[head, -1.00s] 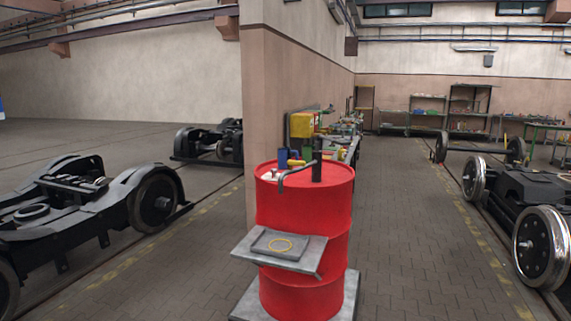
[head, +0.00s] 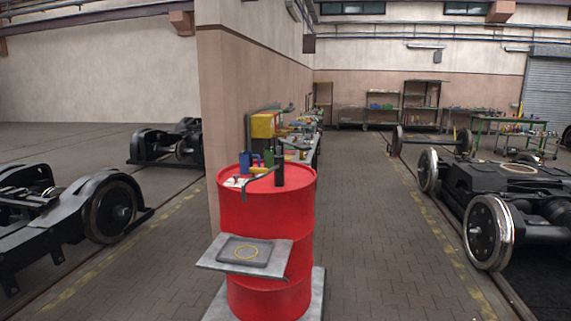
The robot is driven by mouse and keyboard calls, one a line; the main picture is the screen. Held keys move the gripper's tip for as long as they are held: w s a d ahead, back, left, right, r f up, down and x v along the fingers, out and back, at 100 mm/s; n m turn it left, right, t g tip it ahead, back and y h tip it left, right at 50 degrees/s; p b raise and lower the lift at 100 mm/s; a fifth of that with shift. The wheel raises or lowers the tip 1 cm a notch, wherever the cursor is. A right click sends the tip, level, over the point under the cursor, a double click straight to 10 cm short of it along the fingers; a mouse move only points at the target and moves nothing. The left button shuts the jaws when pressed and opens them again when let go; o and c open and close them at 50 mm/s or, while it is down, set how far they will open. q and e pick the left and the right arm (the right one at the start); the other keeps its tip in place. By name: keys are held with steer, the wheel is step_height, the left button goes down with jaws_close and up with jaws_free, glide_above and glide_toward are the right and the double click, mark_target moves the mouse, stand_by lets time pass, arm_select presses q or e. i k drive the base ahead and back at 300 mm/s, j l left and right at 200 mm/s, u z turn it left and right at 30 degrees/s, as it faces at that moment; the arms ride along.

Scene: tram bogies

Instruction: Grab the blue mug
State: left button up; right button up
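A small blue thing (head: 246,162), which may be the blue mug, stands on top of a red drum (head: 265,220) near its left back edge. It is too small to make out a handle. A dark upright post with a bent grey bar (head: 280,174) stands to its right on the drum. Neither of my grippers shows in the head view.
A grey plate with a yellow ring (head: 262,251) juts out at the drum's front. A wall corner (head: 212,130) stands just behind the drum at left. Black bogies (head: 105,205) lie at left and wheelsets (head: 488,232) at right. The paved aisle right of the drum is clear.

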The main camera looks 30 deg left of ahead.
mark_target(245, 158)
steer(key=i+j+z, duration=0.15)
steer(key=j, duration=0.15)
steer(key=i+j+z, duration=0.15)
steer(key=j, duration=0.15)
steer(key=i+j+z, duration=0.1)
steer(key=j, duration=0.25)
steer(key=i+j+z, duration=0.15)
steer(key=j, duration=0.2)
steer(key=j+z, duration=0.15)
steer(key=j, duration=0.2)
steer(key=i, duration=0.05)
